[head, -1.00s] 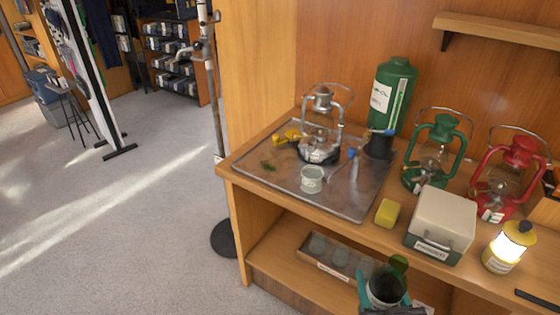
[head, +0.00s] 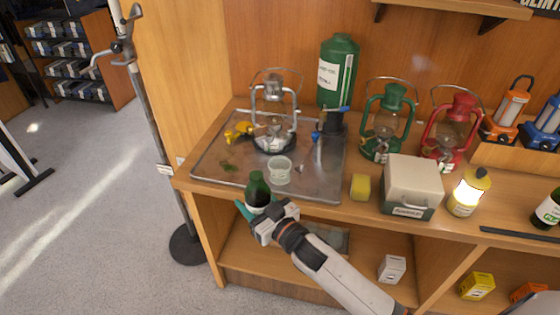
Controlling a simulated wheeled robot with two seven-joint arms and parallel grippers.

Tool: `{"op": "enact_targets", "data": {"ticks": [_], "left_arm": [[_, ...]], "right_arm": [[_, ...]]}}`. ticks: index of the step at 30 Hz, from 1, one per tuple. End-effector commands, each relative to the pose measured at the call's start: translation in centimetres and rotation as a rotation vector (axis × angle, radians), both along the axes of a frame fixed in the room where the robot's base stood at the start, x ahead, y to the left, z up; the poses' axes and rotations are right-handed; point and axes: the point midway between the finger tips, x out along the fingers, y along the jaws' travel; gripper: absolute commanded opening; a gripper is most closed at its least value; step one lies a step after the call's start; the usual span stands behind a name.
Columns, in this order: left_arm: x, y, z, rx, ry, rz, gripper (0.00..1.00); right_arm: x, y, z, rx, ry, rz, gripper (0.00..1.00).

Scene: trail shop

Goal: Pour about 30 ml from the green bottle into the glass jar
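The green bottle (head: 258,188) is upright in my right gripper (head: 255,211), whose arm comes in from the lower right. The teal fingers are closed around the bottle's lower part and hide some of it. The bottle is in front of the metal tray's near edge, just left of and nearer than the glass jar. The small clear glass jar (head: 279,172) stands upright on the metal tray (head: 318,187), apart from the bottle. I cannot make out any liquid in the jar. My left gripper is not in view.
A silver lantern (head: 273,130) and a large green canister (head: 337,70) stand behind the jar. A yellow sponge (head: 360,187), a pale box (head: 412,183), green (head: 384,128) and red (head: 452,134) lanterns are to the right. Another dark bottle (head: 547,210) is at the right edge.

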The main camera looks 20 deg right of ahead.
Motion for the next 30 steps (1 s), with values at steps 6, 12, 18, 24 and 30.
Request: {"op": "enact_targets", "data": {"ticks": [6,12,18,24,30], "left_arm": [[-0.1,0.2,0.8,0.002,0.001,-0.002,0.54],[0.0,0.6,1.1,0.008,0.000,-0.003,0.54],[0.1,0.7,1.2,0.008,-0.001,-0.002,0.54],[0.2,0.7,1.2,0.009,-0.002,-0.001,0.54],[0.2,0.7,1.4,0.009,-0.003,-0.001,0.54]], "right_arm": [[6.7,-2.3,2.2,-0.004,-0.007,0.022,0.24],[10.4,-4.5,3.8,-0.002,-0.004,0.013,0.24],[11.8,-5.5,4.6,0.002,-0.002,0.005,0.24],[11.9,-5.6,4.6,0.003,-0.001,0.004,0.24],[11.8,-5.5,4.8,0.010,0.004,0.003,0.24]]}}
